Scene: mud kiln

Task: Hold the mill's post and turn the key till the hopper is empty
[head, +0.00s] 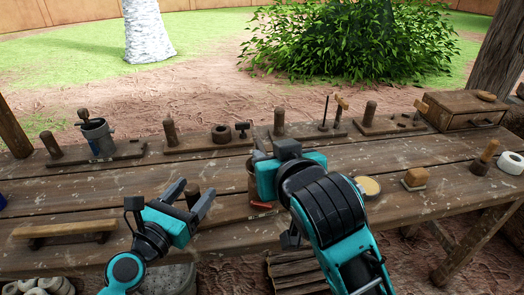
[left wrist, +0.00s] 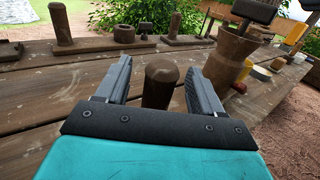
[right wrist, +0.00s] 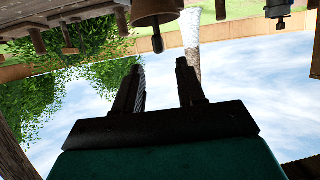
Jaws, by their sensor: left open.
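A short rounded wooden post (head: 193,196) stands on the bench. It shows close up in the left wrist view (left wrist: 160,82). My left gripper (head: 196,194) is open, its jaws on either side of the post with gaps showing. Beside it stands a brown tapered vessel (left wrist: 230,62), seemingly the mill's hopper, with a dark block on a stem (left wrist: 254,12) above it, likely the key. In the head view my right gripper (head: 262,165) hides most of it. In the upside-down right wrist view my right gripper (right wrist: 158,80) is open and empty, the vessel (right wrist: 157,8) beyond its tips. The hopper's contents are hidden.
Boards with posts and tools line the bench's back, including a grey pot (head: 97,134) and a drawer box (head: 468,109). A wooden bar (head: 65,232) lies front left.

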